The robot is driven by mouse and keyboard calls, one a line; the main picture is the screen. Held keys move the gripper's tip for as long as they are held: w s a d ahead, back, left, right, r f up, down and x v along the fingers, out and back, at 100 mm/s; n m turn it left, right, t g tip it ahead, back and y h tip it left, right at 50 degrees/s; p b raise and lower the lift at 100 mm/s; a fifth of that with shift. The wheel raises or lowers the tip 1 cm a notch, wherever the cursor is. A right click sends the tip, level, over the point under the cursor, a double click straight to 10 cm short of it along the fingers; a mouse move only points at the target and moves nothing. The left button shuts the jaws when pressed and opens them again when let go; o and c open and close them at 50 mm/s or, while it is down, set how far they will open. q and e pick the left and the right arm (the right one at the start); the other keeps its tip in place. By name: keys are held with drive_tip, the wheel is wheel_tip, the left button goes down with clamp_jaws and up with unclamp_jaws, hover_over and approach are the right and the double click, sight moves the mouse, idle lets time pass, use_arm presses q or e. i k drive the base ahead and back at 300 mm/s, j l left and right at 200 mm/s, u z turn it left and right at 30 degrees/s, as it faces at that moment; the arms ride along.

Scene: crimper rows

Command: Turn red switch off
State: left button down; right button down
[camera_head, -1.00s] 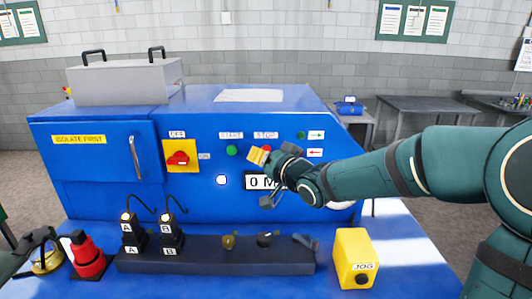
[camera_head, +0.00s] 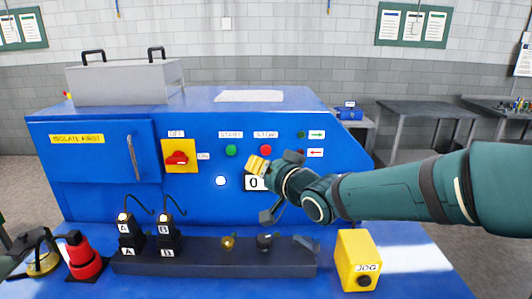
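The red switch (camera_head: 177,158) is a rotary handle on a yellow plate (camera_head: 178,146) on the blue machine's front. Its handle lies roughly horizontal, with an OFF label (camera_head: 177,133) above and an ON label (camera_head: 203,156) to the right. My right gripper (camera_head: 257,165) is to the right of the switch and apart from it, in front of the panel below the red STOP button. Its yellow fingertips look together, with nothing seen between them. It hides part of the number display (camera_head: 252,184). I cannot make out my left gripper.
Green START (camera_head: 231,150) and red STOP (camera_head: 265,150) buttons and a white lamp (camera_head: 221,181) are near the switch. A dark rail (camera_head: 205,256) with plugs and knobs, a red device (camera_head: 85,260) and a yellow JOG box (camera_head: 358,261) stand in front. Space before the switch is clear.

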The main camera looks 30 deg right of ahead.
sight(178, 158)
drive_tip(key=k+l, duration=0.15)
drive_tip(key=k, duration=0.35)
drive_tip(key=k+l, duration=0.15)
drive_tip(key=k, duration=0.35)
